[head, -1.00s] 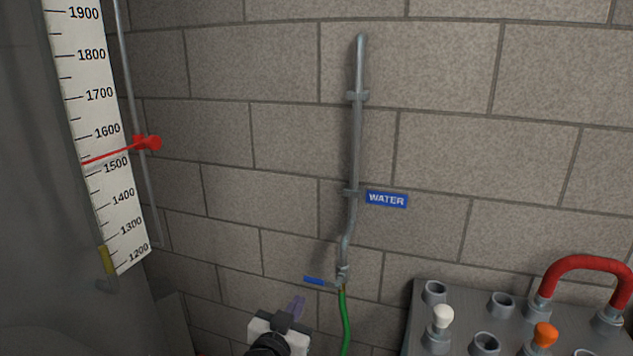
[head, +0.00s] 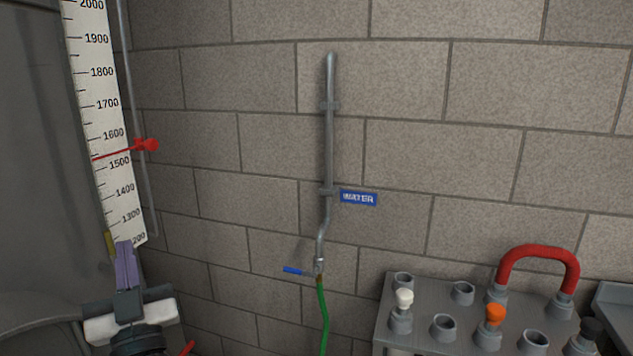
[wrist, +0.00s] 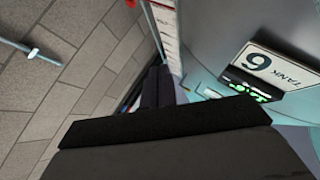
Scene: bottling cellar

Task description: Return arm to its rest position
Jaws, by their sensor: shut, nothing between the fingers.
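My gripper (head: 123,250) is at the lower left of the head view, fingers pointing up, in front of the lower end of the tank's level scale. Its purple fingers are together with nothing between them. In the wrist view the dark gripper body (wrist: 165,125) fills the lower middle, and the fingers (wrist: 152,88) point up and away, close to the tank side. The fingertips are hard to make out there.
The tank (head: 35,180) with its scale (head: 105,120) and red pointer (head: 146,145) stands left. A water pipe (head: 328,140) with blue-handled valve (head: 296,271) and green hose (head: 323,315) runs down the wall. A grey panel (head: 385,330) with a red hose loop (head: 540,255) stands lower right. A "TANK 6" sign (wrist: 275,68) is near.

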